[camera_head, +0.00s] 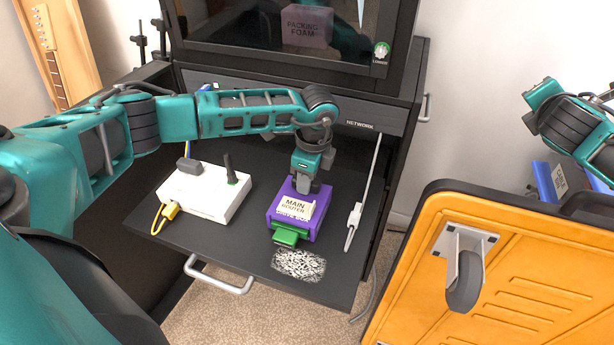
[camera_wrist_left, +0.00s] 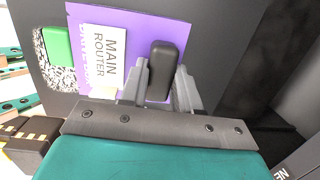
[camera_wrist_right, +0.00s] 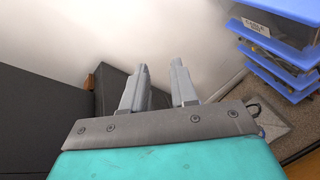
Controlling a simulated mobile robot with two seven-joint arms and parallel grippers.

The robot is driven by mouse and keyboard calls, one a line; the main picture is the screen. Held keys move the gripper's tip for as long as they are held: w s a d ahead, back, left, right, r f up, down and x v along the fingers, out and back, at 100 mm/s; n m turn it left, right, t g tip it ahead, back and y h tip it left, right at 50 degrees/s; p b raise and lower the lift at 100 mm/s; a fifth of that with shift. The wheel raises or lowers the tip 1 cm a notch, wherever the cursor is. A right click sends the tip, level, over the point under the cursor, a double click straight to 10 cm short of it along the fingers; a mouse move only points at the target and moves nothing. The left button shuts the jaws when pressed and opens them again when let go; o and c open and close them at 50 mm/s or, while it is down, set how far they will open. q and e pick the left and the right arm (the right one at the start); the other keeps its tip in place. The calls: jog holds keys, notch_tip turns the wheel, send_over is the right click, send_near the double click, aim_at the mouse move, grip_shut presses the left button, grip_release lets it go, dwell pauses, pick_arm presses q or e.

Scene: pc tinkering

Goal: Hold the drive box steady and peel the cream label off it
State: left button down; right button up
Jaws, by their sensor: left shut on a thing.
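The purple drive box (camera_head: 309,227) sits on the black pull-out shelf. The cream label (camera_head: 294,208), reading "MAIN ROUTER", lies on its top and also shows in the left wrist view (camera_wrist_left: 104,55). A green piece (camera_head: 287,236) sticks out of the box's front. My left gripper (camera_head: 307,186) is over the rear of the box, shut on the dark upright grip (camera_wrist_left: 163,62) on its top. My right gripper (camera_wrist_right: 161,70) is open and empty, away from the box, near a pale wall.
A white connector (camera_head: 354,216) lies to the right. A black-and-white speckled patch (camera_head: 299,264) is in front. An orange panel (camera_head: 500,290) stands lower right; blue trays (camera_wrist_right: 275,50) are near my right gripper.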

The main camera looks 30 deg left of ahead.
jog(key=s+a+f+n, duration=0.15)
jog(key=s+a, duration=0.45)
jog(key=a, duration=0.6)
jog(key=n+g+y, duration=0.4)
jog(key=n+g, duration=0.2)
jog(key=n, duration=0.4)
send_near(311, 210)
jog(key=r+x, duration=0.1)
jog(key=x, duration=0.2)
jog(key=shift+x, duration=3.35)
jog(key=shift+d, duration=0.15)
jog(key=shift+c, duration=0.3)
grip_shut()
jog(key=shift+s+f, duration=0.1)
jog(key=shift+s+f, duration=0.1)
